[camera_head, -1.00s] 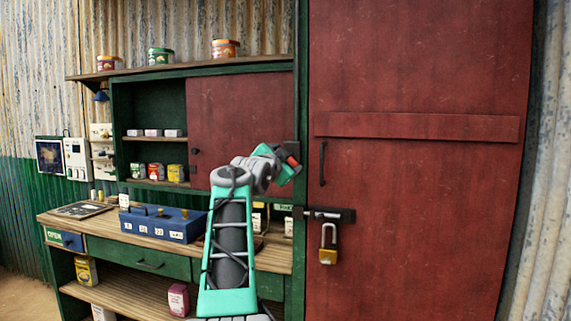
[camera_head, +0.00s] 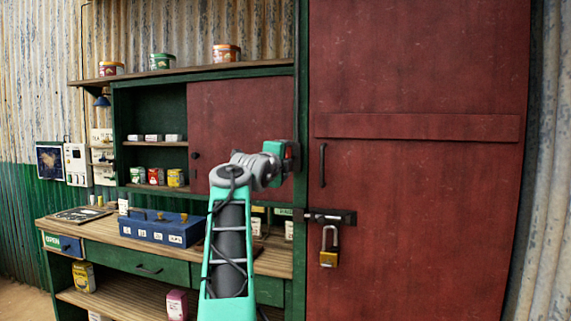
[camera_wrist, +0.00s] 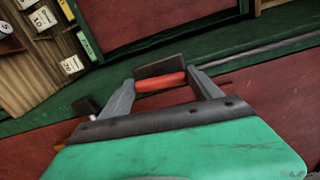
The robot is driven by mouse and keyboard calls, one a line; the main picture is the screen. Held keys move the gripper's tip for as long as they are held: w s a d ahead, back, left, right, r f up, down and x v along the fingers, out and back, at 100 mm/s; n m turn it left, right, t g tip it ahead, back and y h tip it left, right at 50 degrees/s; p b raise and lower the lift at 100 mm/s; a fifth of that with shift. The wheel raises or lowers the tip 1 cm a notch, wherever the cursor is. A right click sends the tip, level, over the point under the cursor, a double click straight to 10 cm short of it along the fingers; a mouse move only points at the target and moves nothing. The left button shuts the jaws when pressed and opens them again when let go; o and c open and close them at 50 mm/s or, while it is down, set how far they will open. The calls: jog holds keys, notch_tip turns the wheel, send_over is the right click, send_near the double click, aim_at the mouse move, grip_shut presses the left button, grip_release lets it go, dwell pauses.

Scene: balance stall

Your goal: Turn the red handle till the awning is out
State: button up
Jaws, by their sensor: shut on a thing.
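The red handle (camera_wrist: 160,82) shows in the wrist view, lying between the two grey fingers of my gripper (camera_wrist: 163,88). The fingers are shut on it. A dark plate shows just beyond the handle, close to the green post. In the head view my gripper (camera_head: 292,152) is at the green post between the red sliding panel and the red door, and the handle is mostly hidden there by my wrist. The awning is not seen in either view.
A red door (camera_head: 420,200) with a bolt and a brass padlock (camera_head: 329,248) stands to the right. Below left is a wooden counter (camera_head: 100,232) with a blue box (camera_head: 160,227). A shelf (camera_head: 180,74) with several tubs runs above the red sliding panel (camera_head: 235,120).

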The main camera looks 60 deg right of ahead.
jog(key=m+b, duration=0.1)
jog(key=m, duration=0.3)
jog(key=shift+f+m, duration=0.1)
jog(key=shift+m, duration=0.2)
dwell(0.4)
jog(key=o, duration=1.4)
jog(key=shift+a, duration=0.1)
jog(key=a, duration=0.2)
jog(key=s+a+b, duration=0.1)
jog(key=a, duration=0.2)
jog(key=a+b, duration=0.1)
jog(key=a, duration=0.1)
jog(key=shift+s+a, duration=0.15)
jog(key=shift+a, duration=0.1)
